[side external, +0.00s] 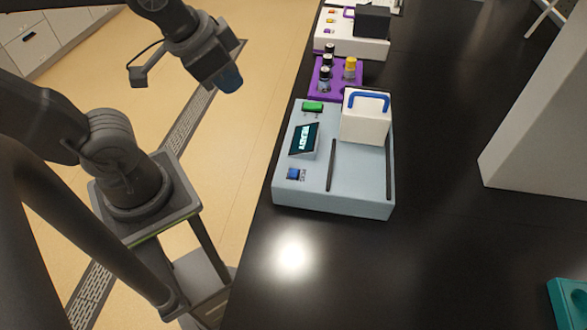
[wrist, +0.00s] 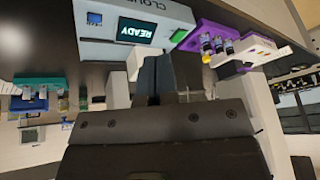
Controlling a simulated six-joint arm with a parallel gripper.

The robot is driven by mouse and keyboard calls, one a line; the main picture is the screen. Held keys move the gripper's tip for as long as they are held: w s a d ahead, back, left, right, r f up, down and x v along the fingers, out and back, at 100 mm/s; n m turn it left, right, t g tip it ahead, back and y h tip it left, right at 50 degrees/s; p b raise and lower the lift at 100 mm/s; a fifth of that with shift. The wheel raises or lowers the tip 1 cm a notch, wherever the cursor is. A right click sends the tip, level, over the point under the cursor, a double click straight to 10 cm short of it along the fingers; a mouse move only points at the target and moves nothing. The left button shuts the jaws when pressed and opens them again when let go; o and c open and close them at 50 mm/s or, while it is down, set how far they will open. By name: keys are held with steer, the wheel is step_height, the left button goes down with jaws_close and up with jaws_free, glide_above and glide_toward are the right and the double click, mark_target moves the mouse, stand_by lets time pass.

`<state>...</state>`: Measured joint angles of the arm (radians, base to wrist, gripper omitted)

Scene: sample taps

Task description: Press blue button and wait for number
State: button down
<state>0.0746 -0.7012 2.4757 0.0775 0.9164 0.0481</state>
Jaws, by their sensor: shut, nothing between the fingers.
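The light grey-blue device (side external: 350,196) stands on the black bench in the side external view. Its blue button (side external: 293,174) is at the front left corner, below a tilted screen (side external: 304,140) that reads READY in the wrist view (wrist: 137,33). A green button (side external: 313,107) sits at the back left. The blue button also shows in the wrist view (wrist: 95,18), upside down. My gripper (side external: 229,82) hangs above the floor, left of the bench and well apart from the device. It is shut and empty; its fingers show in the wrist view (wrist: 155,75).
A white block with a blue handle (side external: 366,118) stands on the device's right side. Behind is a purple rack (side external: 350,92) with several vials, then another white device (side external: 345,47). A teal tray (side external: 568,300) is at the lower right. The bench front is clear.

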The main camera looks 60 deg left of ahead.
steer(key=w+d+f+m+y, duration=0.2)
steer(key=d+m, duration=0.2)
steer(key=m, duration=0.6)
steer(key=m+t+y, duration=0.2)
steer(key=m+t, duration=0.1)
steer(key=m, duration=0.7)
glide_above(293, 173)
steer(key=shift+s+a+f, duration=0.15)
steer(key=shift+a, duration=0.05)
steer(key=shift+f, duration=0.1)
steer(key=shift+f, duration=4.35)
steer(key=shift+f, duration=0.15)
steer(key=shift+f, duration=0.25)
steer(key=shift+f, duration=0.4)
steer(key=shift+r, duration=0.85)
